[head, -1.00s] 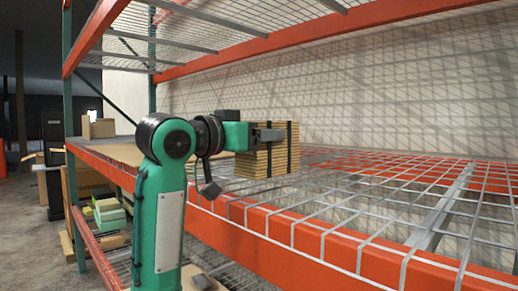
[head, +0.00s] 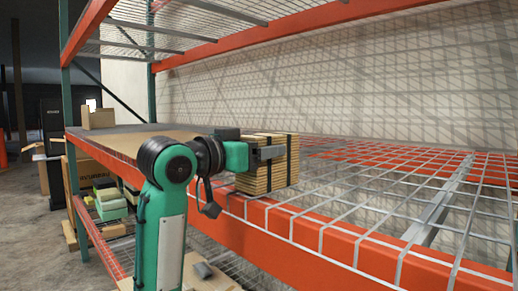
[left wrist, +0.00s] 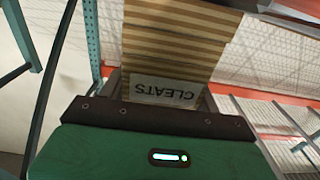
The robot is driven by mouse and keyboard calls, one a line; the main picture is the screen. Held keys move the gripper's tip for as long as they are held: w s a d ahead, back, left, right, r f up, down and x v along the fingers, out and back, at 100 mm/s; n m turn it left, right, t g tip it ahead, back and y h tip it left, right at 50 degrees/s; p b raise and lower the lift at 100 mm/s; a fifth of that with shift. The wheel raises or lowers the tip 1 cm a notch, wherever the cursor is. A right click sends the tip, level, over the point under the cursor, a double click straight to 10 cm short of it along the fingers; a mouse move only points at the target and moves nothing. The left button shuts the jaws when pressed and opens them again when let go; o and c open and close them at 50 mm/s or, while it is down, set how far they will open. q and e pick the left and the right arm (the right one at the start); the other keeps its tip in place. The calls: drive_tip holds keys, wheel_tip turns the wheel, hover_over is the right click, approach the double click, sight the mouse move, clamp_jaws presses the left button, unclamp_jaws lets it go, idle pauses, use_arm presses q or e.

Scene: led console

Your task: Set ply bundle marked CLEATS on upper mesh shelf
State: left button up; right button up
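The ply bundle (head: 264,178) is a stack of thin tan boards with dark straps. In the left wrist view the bundle (left wrist: 175,45) carries a white label reading CLEATS, upside down. My left gripper (head: 268,153) is shut on the bundle's upper part. It holds the bundle roughly level at the front orange beam of the mesh shelf (head: 385,207). The bundle hides part of the beam and mesh behind it. I cannot tell whether its underside touches the shelf. My right gripper is not in view.
The mesh right of the bundle is clear. A flat brown board (head: 150,140) covers the shelf's left part, with a small carton (head: 98,118) at its end. Another mesh deck (head: 215,22) hangs above. Below, a lower mesh level holds green and yellow packs (head: 110,202).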

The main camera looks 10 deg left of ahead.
use_arm(q)
drive_tip(key=o, duration=0.3)
drive_tip(key=shift+r, duration=0.15)
drive_tip(key=shift+s+a+b, duration=0.2)
drive_tip(key=shift+s+b, duration=0.05)
drive_tip(key=shift+b, duration=0.05)
drive_tip(key=b+v, duration=0.6)
drive_tip(key=v, duration=0.5)
drive_tip(key=shift+s, duration=0.2)
drive_tip(key=shift+a, duration=0.1)
